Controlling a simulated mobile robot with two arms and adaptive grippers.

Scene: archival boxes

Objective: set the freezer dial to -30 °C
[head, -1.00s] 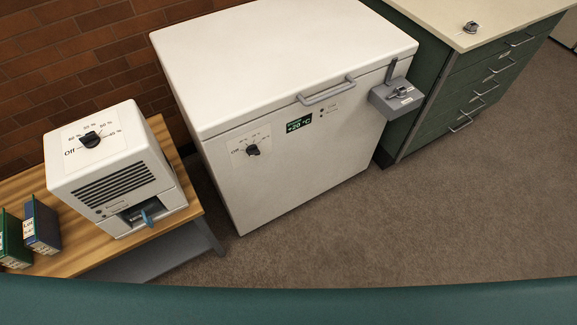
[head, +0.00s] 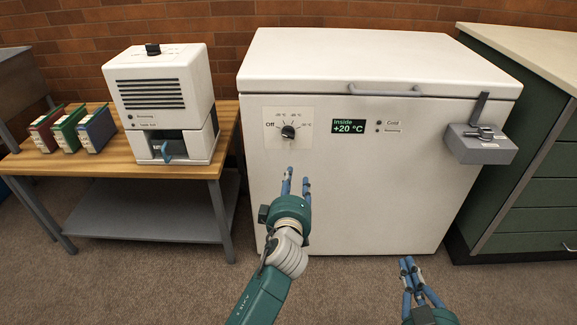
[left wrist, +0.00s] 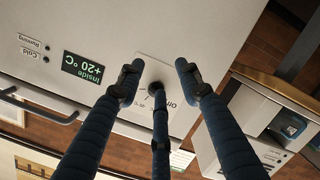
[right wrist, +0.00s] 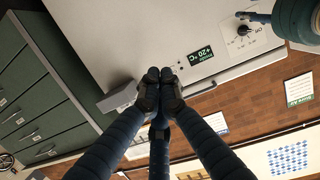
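The white chest freezer (head: 350,205) carries a black dial (head: 288,132) on a pale plate with "Off" at its left and small temperature marks around it. I cannot read clearly where the dial points. The display (head: 349,126) reads "Inside +20 °C". My left gripper (head: 296,182) is open and empty, in front of the freezer and below the dial in the head view. In the left wrist view the dial (left wrist: 153,88) shows between the spread fingers, apart from the side fingertips. My right gripper (head: 409,264) is shut and empty, low in front of the freezer; its fingertips (right wrist: 159,76) meet.
A wooden table (head: 110,165) at the left holds a white device (head: 160,98) and three binders (head: 71,130). A grey latch box (head: 482,145) sticks out from the freezer's right side. A green cabinet (head: 540,190) stands at the right.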

